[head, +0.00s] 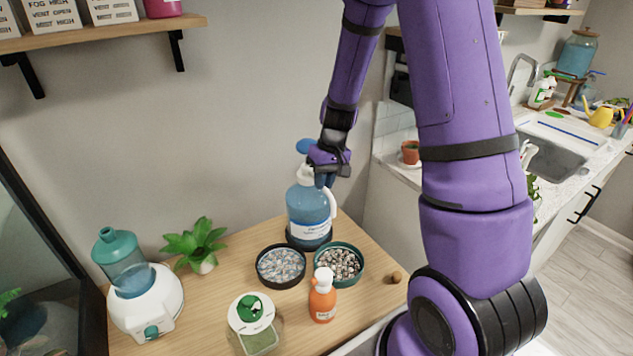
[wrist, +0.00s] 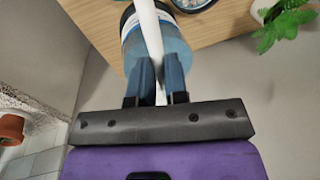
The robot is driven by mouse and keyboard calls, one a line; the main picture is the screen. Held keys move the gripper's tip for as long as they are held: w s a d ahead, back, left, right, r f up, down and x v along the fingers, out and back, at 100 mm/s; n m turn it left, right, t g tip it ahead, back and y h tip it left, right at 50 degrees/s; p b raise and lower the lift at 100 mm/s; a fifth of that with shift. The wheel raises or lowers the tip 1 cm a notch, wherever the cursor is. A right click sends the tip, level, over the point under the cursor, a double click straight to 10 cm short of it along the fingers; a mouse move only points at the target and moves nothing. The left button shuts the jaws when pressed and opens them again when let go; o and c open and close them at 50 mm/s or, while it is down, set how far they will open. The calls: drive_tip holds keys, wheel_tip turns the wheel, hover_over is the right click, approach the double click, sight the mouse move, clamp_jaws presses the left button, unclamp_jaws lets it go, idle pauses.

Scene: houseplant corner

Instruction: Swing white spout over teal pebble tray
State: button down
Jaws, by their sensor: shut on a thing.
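A jug of blue liquid (head: 308,212) with a white top stands upright at the back of the wooden table. A white curved spout (head: 332,203) shows at the jug's right side. In the wrist view the white spout (wrist: 150,35) runs between my fingers, across the jug (wrist: 135,45). My gripper (head: 325,181) is shut on the spout, beside the jug's top; its blue fingers (wrist: 160,85) show in the wrist view. The teal pebble tray (head: 361,273), with grey-brown pebbles, sits in front and to the right of the jug. The spout's tip over it cannot be made out.
A black tray of bluish pebbles (head: 259,279) sits left of the teal one. An orange bottle (head: 322,300) stands in front of it, with a small brown ball (head: 396,277) to its right. A green-lidded container (head: 251,315), plant (head: 196,241) and white humidifier (head: 148,308) stand leftward.

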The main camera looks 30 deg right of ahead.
drive_tip(key=shift+d+n, duration=0.6)
drive_tip(key=shift+n, duration=0.1)
drive_tip(key=c, duration=1.1)
unclamp_jaws()
drive_tip(key=shift+r, duration=0.15)
drive_tip(key=r, duration=0.3)
drive_tip(key=d+r, duration=0.1)
drive_tip(key=r, duration=0.3)
drive_tip(key=d+r, duration=0.1)
drive_tip(key=r, duration=0.2)
drive_tip(key=shift+d+r, duration=0.1)
drive_tip(key=shift+r, duration=0.1)
